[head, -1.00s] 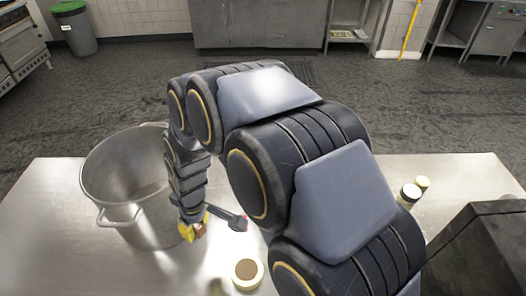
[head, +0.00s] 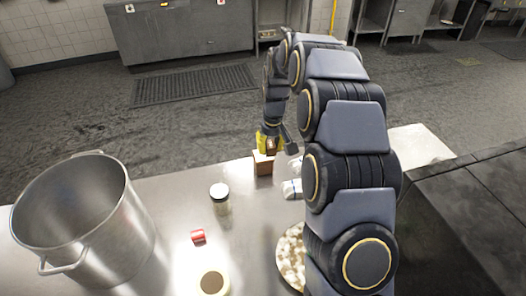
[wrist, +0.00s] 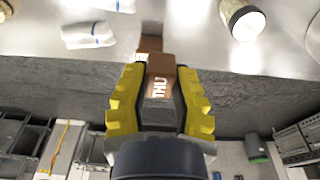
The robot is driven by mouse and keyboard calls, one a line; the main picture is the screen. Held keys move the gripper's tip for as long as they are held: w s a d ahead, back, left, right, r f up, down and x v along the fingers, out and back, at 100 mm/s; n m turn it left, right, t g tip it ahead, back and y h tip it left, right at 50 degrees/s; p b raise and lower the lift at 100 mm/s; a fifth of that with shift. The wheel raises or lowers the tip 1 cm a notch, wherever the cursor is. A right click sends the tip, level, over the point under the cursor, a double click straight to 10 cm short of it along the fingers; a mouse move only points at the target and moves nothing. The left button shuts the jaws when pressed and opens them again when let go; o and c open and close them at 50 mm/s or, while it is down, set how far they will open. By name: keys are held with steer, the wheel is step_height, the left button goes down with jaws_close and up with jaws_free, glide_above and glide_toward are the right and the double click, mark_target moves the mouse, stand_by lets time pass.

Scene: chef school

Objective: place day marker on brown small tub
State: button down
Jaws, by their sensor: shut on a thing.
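The day marker is a brown block with white "THU" lettering (wrist: 160,86), held between the yellow fingers of my gripper (wrist: 160,98). In the head view my gripper (head: 268,143) is at the far edge of the metal table, just above a small brown tub (head: 264,168). In the wrist view a brown patch, likely the tub (wrist: 151,44), shows just beyond the marker. The marker overlaps the tub in both views, so I cannot tell whether they touch.
A large steel pot (head: 85,222) stands at the left of the table (head: 165,205). A dark-lidded jar (head: 220,200), a red object (head: 198,237) and a brown-topped round container (head: 212,282) stand between. White packets (head: 293,188) and a bowl of pale pieces (head: 283,262) are near my arm.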

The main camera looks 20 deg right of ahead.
steer(key=w+f, duration=0.3)
steer(key=w, duration=0.1)
steer(key=w+d+f, duration=0.1)
steer(key=w+f, duration=0.1)
steer(key=w, duration=0.1)
steer(key=w+f, duration=0.3)
steer(key=w, duration=0.1)
steer(key=shift+w+d+f, duration=0.25)
steer(key=shift+w+f, duration=0.05)
steer(key=shift+f, duration=0.05)
steer(key=shift+w+f, duration=0.15)
steer(key=shift+f, duration=0.1)
steer(key=shift+w+f, duration=0.1)
steer(key=shift+f, duration=1.45)
steer(key=shift+f, duration=0.15)
steer(key=c, duration=1)
jaws_free()
steer(key=shift+o, duration=0.2)
step_height(320, 180, up, 12)
steer(key=s, duration=0.2)
